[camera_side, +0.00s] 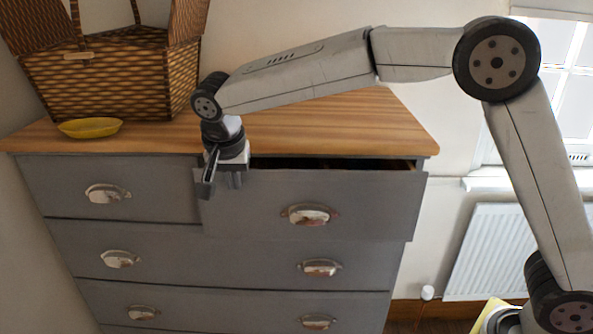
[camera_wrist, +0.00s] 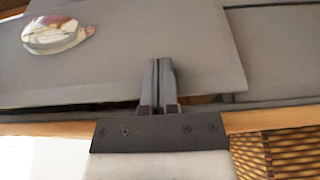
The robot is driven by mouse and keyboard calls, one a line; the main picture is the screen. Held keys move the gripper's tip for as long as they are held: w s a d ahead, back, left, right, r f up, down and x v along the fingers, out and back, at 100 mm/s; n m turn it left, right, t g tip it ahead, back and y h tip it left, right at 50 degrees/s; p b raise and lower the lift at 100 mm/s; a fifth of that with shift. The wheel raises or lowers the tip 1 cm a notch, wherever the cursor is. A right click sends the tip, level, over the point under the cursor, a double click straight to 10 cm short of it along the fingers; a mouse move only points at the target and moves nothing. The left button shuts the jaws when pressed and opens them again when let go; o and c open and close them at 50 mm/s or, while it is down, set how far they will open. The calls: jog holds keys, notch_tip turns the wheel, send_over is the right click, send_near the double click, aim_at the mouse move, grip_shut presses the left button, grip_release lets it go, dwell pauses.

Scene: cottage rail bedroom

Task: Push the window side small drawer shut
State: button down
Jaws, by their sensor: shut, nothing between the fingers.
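The window side small drawer (camera_side: 310,200) is the top right drawer of the grey chest. It is partly pulled out, with a dark gap behind its front and a metal cup handle (camera_side: 310,214). In the wrist view its front (camera_wrist: 150,45) fills the upper part, with the handle (camera_wrist: 57,34) at upper left. My gripper (camera_side: 207,187) is shut and empty, pointing down at the left end of this drawer. In the wrist view its closed fingers (camera_wrist: 158,68) overlap the drawer front near its top edge. I cannot tell whether they touch it.
The wooden chest top (camera_side: 300,130) holds a wicker basket (camera_side: 100,82) and a yellow dish (camera_side: 90,127) at left. The top left drawer (camera_side: 150,185) and lower drawers look shut. A radiator (camera_side: 500,250) and window stand at right. Space before the drawer looks free.

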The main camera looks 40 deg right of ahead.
jog(key=shift+w+d, duration=1.4)
jog(key=shift+d, duration=0.05)
jog(key=shift+w+d, duration=0.9)
jog(key=shift+d, duration=0.1)
jog(key=shift+a, duration=0.15)
jog(key=shift+s+a, duration=1.75)
jog(key=shift+s, duration=0.05)
